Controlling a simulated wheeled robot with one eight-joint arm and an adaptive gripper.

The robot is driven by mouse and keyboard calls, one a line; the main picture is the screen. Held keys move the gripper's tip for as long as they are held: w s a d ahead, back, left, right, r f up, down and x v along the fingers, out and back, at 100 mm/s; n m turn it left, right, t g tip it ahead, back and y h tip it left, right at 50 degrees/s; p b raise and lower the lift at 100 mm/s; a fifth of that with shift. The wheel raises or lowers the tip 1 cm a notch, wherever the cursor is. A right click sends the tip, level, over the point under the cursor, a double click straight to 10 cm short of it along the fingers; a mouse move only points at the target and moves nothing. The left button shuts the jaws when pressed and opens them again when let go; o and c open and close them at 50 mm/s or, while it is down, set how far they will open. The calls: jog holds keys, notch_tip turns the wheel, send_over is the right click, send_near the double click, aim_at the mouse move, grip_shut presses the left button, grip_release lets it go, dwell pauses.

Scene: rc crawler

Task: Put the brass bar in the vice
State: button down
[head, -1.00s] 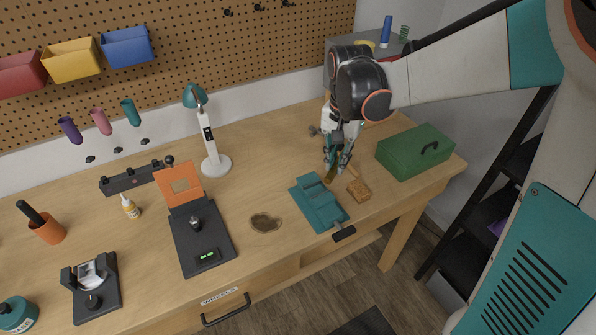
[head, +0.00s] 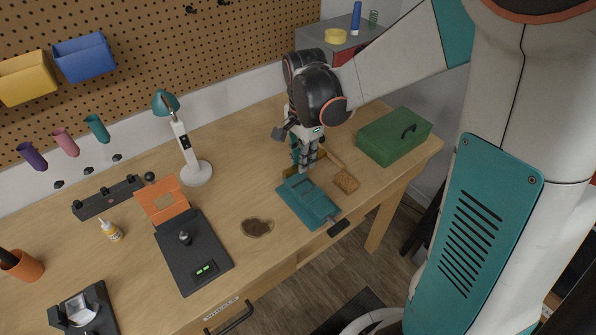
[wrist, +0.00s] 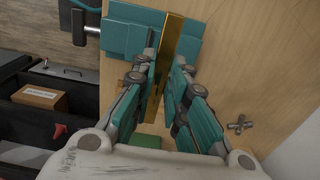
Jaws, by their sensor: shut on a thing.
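The brass bar (wrist: 172,40) is long and gold. In the wrist view it stands between the two teal fingers of my gripper (wrist: 164,66), which is shut on it. The teal vice (wrist: 118,34) lies beyond the fingertips there, and the bar's far end overlaps it in the picture. In the head view my gripper (head: 306,168) points down at the back end of the vice (head: 312,208). A bit of the bar (head: 290,167) shows beside the fingers; the rest is hidden. I cannot tell whether the bar touches the vice or sits between its jaws.
A brush (head: 346,181) lies right of the vice, close to my gripper. A green toolbox (head: 392,138) stands farther right. The black vice handle (head: 338,228) reaches over the bench's front edge.

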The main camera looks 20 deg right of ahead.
aim_at(303, 190)
notch_tip(303, 190, down, 8)
jog(key=shift+f+b, duration=0.2)
jog(key=shift+b, duration=0.7)
jog(key=shift+f+b, duration=0.4)
jog(key=shift+b, duration=0.05)
jog(key=shift+s+f, duration=0.1)
jog(key=shift+f, duration=0.05)
jog(key=c, duration=1.6)
grip_release()
jog(key=shift+f, duration=0.1)
